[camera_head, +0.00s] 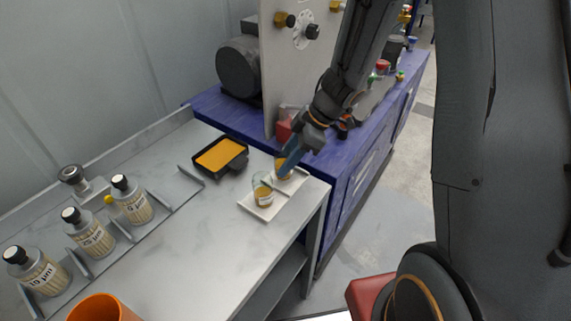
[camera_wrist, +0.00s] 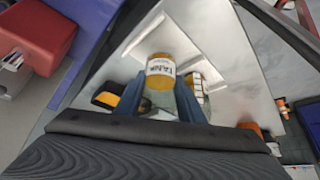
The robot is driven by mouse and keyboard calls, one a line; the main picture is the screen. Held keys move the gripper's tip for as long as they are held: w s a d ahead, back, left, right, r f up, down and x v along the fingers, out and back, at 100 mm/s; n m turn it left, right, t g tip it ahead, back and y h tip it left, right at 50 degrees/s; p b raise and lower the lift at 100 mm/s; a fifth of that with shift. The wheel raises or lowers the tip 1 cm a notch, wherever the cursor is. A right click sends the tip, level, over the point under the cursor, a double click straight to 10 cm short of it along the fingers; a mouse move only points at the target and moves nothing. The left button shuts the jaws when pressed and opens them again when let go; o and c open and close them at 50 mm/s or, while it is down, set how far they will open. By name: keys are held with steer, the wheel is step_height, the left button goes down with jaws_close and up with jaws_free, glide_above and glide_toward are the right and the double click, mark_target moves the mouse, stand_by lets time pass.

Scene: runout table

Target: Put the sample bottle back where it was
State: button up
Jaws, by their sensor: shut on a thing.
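My gripper (camera_head: 287,161) has blue fingers, which also show in the wrist view (camera_wrist: 159,103). It is shut on a small sample bottle (camera_wrist: 160,72) with amber contents and a white label that seems to read "TANK". In the head view this bottle (camera_head: 282,171) is partly hidden behind the fingers, over the far end of a white tray (camera_head: 270,211). Whether its base touches the tray I cannot tell. A second amber sample bottle (camera_head: 263,195) stands on the near part of the tray, and in the wrist view (camera_wrist: 196,84) it is just right of the held one.
A black tray with an orange pad (camera_head: 220,157) lies behind the white tray. Several labelled grey bottles (camera_head: 132,200) stand at the left between low dividers. An orange cup (camera_head: 103,308) is at the front. A blue bench (camera_head: 350,165) with a pale upright panel adjoins the table.

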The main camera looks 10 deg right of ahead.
steer(key=shift+f, duration=0.75)
steer(key=shift+f, duration=0.1)
steer(key=o, duration=1.1)
steer(key=v, duration=1.2)
steer(key=shift+b, duration=0.3)
